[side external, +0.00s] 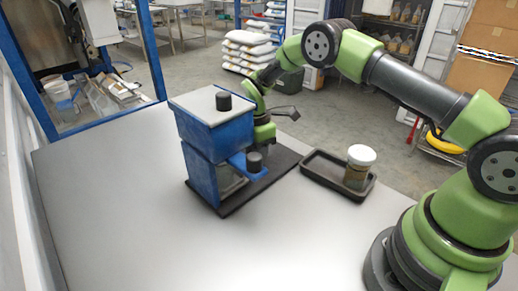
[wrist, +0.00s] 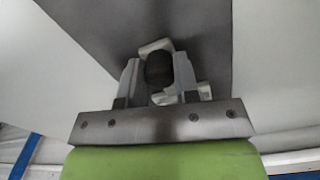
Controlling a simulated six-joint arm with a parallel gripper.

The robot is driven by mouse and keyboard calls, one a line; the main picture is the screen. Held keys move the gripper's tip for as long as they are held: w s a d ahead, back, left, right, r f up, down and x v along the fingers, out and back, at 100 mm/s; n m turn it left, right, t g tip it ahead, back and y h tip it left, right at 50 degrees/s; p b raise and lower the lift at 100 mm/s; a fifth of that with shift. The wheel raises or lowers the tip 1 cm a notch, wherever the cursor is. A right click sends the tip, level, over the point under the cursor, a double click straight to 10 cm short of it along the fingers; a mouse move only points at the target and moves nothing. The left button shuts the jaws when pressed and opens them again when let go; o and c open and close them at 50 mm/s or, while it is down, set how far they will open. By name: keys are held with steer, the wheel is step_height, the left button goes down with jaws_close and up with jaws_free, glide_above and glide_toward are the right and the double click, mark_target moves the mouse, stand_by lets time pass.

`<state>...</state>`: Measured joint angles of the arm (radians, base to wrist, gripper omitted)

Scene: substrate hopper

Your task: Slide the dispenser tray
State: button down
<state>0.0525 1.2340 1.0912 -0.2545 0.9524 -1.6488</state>
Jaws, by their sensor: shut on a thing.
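The blue hopper (side external: 212,130) with a grey lid and a black lid knob (side external: 223,101) stands upright on a dark base plate (side external: 232,208). The blue dispenser tray (side external: 262,174) sticks out at its lower right side, with a dark round knob (side external: 254,163) on it. My gripper (side external: 260,149) is low beside the hopper, at the tray's knob; its fingers are partly hidden in the side view. In the wrist view my gripper (wrist: 158,75) is shut on the dark knob (wrist: 158,68), one finger on each side.
A shallow black tray (side external: 322,178) lies right of the hopper, with a white-lidded jar (side external: 360,167) standing in it. The grey table (side external: 110,180) is clear at the left and front. A blue frame post (side external: 150,50) rises behind the table's far edge.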

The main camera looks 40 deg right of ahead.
steer(key=shift+a, duration=0.9)
steer(key=c, duration=0.8)
jaws_free()
steer(key=shift+c, duration=0.2)
step_height(320, 180, up, 10)
